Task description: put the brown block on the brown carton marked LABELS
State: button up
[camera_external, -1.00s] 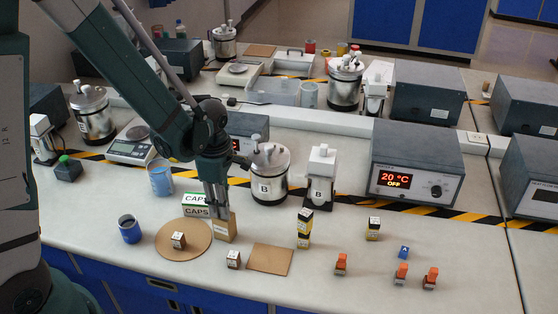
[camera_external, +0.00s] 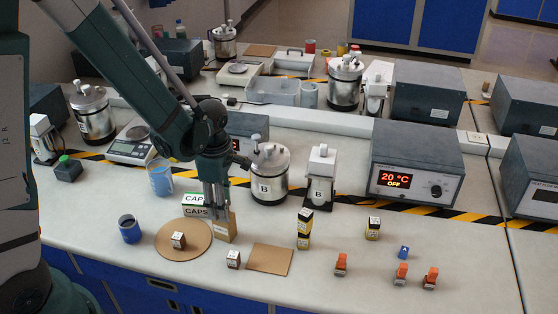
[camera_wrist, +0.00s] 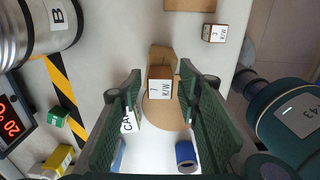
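A brown block (camera_wrist: 160,87) with a white "7 K/W" face shows between the fingers in the wrist view. A brown carton (camera_wrist: 162,54) shows just beyond it; in the external view the carton (camera_external: 226,229) stands upright under my gripper, and its marking is not readable. The block seems to be at the carton's top, but the fingers hide this in the external view, so contact is unclear. My gripper (camera_wrist: 160,78) points down, with a narrow gap showing on each side of the block. Its fingers (camera_external: 217,209) reach to the carton's top in the external view.
A CAPS carton (camera_external: 195,204) stands close behind. A round cork mat (camera_external: 195,251) with a small block (camera_external: 178,240) lies left, a square mat (camera_external: 270,259) right. Another small block (camera_external: 233,259) stands in front. Jar B (camera_external: 270,178) is behind, and a blue cup (camera_external: 130,229) left.

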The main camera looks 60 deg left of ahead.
notch_tip(320, 180, up, 12)
jog(key=shift+p, duration=0.45)
dwell(0.4)
dwell(0.6)
jog(key=shift+d, duration=0.1)
jog(key=s+d+r+m+t, duration=0.3)
jog(key=s+d+r+m, duration=0.2)
jog(key=m, duration=0.8)
jog(key=s+d+r+m+t, duration=0.4)
jog(key=s+d+r+m, duration=0.1)
jog(key=d+r+m, duration=0.7)
jog(key=d+m, duration=0.2)
jog(key=d, duration=0.1)
jog(key=shift+d, duration=0.15)
